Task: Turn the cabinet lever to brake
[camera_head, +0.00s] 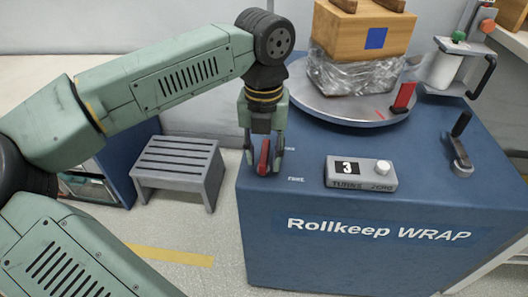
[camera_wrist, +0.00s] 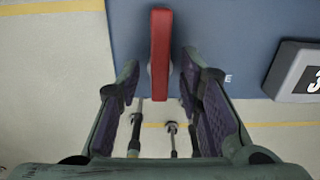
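The red cabinet lever (camera_head: 264,156) sits at the left edge of the blue cabinet (camera_head: 268,225). My gripper (camera_head: 264,161) points down over it, with one finger on each side. In the wrist view the lever (camera_wrist: 160,50) is a straight red bar reaching up the picture, its near end between the fingertips. My gripper (camera_wrist: 160,78) is open there, with a gap on both sides of the bar. Small white lettering (camera_head: 295,179) is on the cabinet right of the lever, too small to read surely.
A turntable (camera_head: 330,108) carries a wrapped wooden crate (camera_head: 362,35) behind my gripper. A counter box (camera_head: 360,174) showing 3 stands on the cabinet to the right, beside a black-handled crank (camera_head: 460,150). A grey step stool (camera_head: 178,165) stands on the floor to the left.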

